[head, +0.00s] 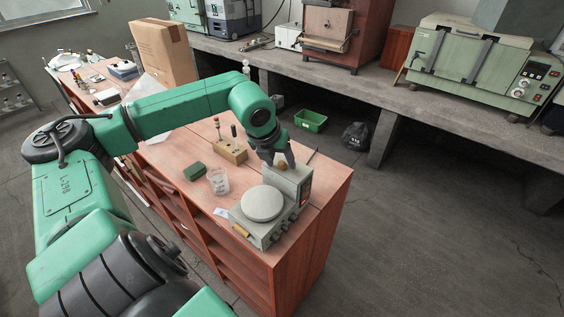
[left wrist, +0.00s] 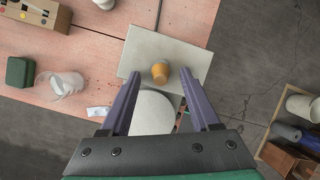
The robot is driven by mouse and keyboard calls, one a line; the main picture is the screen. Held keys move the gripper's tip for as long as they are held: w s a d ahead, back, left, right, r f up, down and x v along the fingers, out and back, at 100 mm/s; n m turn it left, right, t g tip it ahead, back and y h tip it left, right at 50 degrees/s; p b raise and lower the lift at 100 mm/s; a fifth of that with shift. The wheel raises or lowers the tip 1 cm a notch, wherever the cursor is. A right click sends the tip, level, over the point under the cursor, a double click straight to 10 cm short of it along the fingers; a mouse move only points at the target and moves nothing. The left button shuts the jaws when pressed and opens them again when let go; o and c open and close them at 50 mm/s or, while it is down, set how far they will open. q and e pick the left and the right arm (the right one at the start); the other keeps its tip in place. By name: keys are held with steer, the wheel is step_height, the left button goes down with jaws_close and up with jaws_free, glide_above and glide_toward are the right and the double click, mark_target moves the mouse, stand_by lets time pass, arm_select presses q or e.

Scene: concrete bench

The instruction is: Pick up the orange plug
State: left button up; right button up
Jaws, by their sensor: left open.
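The orange plug (left wrist: 160,72) stands on a light grey flat top of the device (left wrist: 135,50) in the left wrist view. In the head view the plug (head: 282,164) is small and partly hidden by my gripper. My left gripper (head: 287,160) is over the device's raised back part. In the left wrist view its two purple fingers (left wrist: 157,75) are apart, one on each side of the plug, with nothing held. I cannot tell whether the fingers are low enough to be level with the plug. My right gripper is not in view.
The device's round plate (head: 262,203) is just in front. A clear beaker (head: 218,180), a green block (head: 195,171) and a wooden block with upright tools (head: 230,150) stand to the left on the reddish bench (head: 175,158). The bench edge is close on the right.

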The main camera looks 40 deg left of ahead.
mark_target(280, 165)
arm_select(q)
jaws_close()
steer(key=shift+d+r, duration=0.1)
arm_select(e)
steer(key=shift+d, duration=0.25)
arm_select(q)
step_height(280, 165, up, 23)
steer(key=p, duration=0.9)
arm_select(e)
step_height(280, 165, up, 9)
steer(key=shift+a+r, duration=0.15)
